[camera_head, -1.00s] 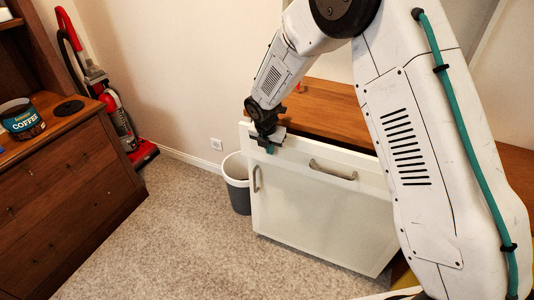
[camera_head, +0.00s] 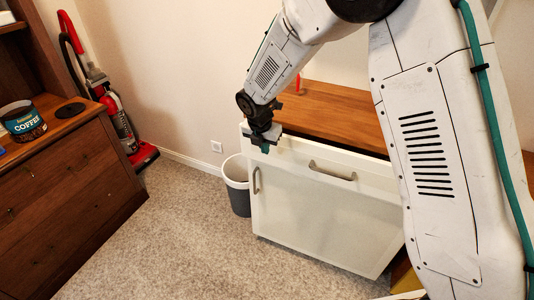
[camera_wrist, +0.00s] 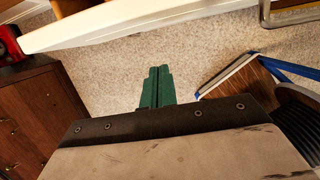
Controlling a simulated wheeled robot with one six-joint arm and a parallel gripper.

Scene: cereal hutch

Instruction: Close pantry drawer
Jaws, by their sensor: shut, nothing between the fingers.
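The pantry drawer (camera_head: 290,157) is the white top front of the low white cabinet, with a grey bar handle (camera_head: 333,171). A dark gap shows behind its front, below the wooden top, so it stands partly open. My gripper (camera_head: 264,147) is at the drawer's upper left corner in the head view; I cannot tell whether it touches. In the wrist view its green fingers (camera_wrist: 157,88) are together and empty, over carpet, with a long white edge (camera_wrist: 130,22), apparently the drawer front, beyond them.
A grey bin (camera_head: 237,183) stands left of the cabinet (camera_head: 320,215). A brown hutch (camera_head: 70,165) with a coffee tin (camera_head: 22,121) and a red vacuum (camera_head: 125,125) are at left. Carpet between is clear. A blue-edged wooden object (camera_wrist: 255,75) lies right in the wrist view.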

